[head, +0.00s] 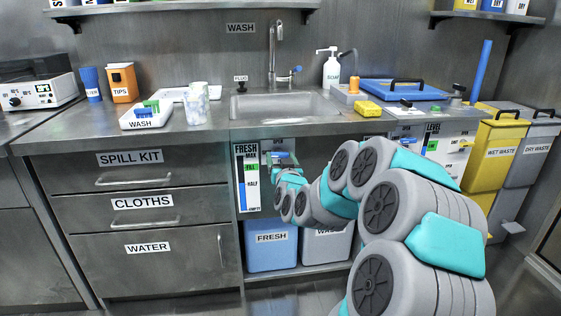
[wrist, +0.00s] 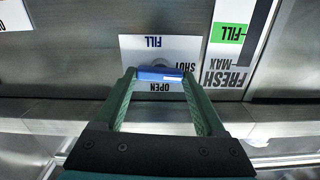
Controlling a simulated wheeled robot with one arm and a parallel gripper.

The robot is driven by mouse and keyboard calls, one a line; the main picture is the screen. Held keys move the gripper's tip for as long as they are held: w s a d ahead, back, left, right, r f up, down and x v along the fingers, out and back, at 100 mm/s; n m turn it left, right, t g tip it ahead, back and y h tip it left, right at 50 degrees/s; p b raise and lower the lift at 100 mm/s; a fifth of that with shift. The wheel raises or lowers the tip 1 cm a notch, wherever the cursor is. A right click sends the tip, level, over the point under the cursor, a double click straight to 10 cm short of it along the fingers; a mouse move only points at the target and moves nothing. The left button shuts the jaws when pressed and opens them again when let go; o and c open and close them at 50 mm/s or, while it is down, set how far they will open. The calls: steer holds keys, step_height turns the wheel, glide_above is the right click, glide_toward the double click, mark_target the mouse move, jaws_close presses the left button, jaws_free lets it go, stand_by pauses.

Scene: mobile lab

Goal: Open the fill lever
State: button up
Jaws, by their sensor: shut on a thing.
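The fill lever (wrist: 160,74) is a short blue bar on a white plate (wrist: 135,46) marked FILL, SHUT and OPEN; the wrist view shows this lettering upside down. The bar lies level across that picture, its right end close to the word SHUT, with OPEN below it in the picture. My gripper (wrist: 159,78) has one green finger at each end of the bar and is shut on it. In the head view my gripper (head: 284,160) is at the cabinet front under the sink, and it and my arm hide most of the lever and plate.
A FRESH level gauge (head: 242,180) is right beside the plate. Above are the counter edge and the sink (head: 285,105). Below stand a blue FRESH bin (head: 270,255) and a WASH bin (head: 326,248). Drawers (head: 115,210) are to the left.

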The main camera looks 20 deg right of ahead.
steer(key=shift+f+m+b, duration=0.3)
steer(key=shift+m+b, duration=0.65)
steer(key=shift+m, duration=0.05)
steer(key=shift+r+m, duration=0.15)
steer(key=shift+m, duration=0.45)
steer(key=o, duration=1.3)
steer(key=shift+r, duration=0.1)
steer(key=shift+s, duration=0.1)
steer(key=shift+b+v, duration=0.4)
steer(key=shift+v, duration=3.45)
